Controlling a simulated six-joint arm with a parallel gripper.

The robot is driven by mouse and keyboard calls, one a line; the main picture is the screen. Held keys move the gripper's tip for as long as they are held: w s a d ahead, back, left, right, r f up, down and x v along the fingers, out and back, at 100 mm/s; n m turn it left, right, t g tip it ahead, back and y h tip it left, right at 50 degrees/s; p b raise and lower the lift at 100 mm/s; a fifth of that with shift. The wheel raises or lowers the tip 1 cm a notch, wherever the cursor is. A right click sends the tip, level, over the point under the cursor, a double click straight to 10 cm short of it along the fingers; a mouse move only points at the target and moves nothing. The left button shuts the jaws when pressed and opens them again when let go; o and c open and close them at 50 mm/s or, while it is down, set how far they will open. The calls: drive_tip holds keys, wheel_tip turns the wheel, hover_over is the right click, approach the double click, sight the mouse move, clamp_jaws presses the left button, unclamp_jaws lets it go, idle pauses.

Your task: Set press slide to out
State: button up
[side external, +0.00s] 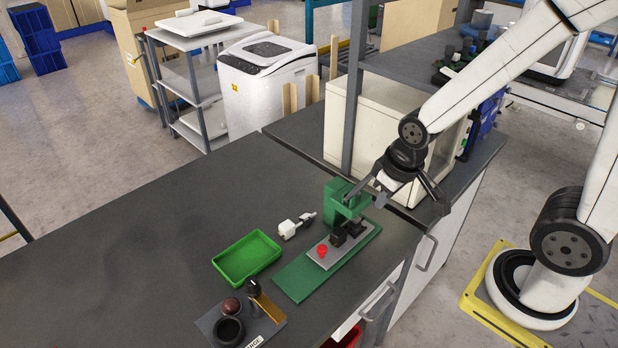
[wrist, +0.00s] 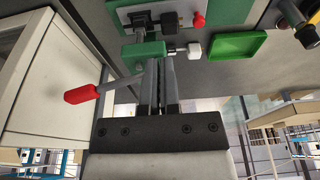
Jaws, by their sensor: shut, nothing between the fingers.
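The green press (side external: 343,197) stands on a green base at the bench's right edge; it also shows at the top of the wrist view (wrist: 146,50). Its grey slide plate (side external: 320,262) carries black blocks and a red knob (side external: 322,251), also seen in the wrist view (wrist: 198,20). I cannot tell the slide's position for certain. A lever with a red handle (wrist: 82,96) sticks out left in the wrist view, beside my fingers. My gripper (wrist: 160,68) is shut and empty, close behind the press head; whether it touches is unclear.
A green tray (side external: 247,258) and a small white-and-black part (side external: 296,226) lie left of the press. A dark fixture plate (side external: 210,322) with round parts sits at the front. A beige cabinet (side external: 375,130) stands behind. The bench's left side is clear.

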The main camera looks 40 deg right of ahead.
drive_tip(key=o, duration=0.5)
drive_tip(key=shift+w, duration=0.1)
drive_tip(key=n+g, duration=0.2)
drive_tip(key=n, duration=0.1)
hover_over(322, 247)
drive_tip(key=f, duration=0.7)
drive_tip(key=shift+s+d, duration=0.2)
drive_tip(key=shift+d, duration=0.05)
drive_tip(key=shift+w+a+f+n+g, duration=0.2)
drive_tip(key=shift+a+f+n+g, duration=0.1)
drive_tip(key=shift+f, duration=0.1)
drive_tip(key=shift+f, duration=0.15)
drive_tip(key=shift+f, duration=3.75)
clamp_jaws()
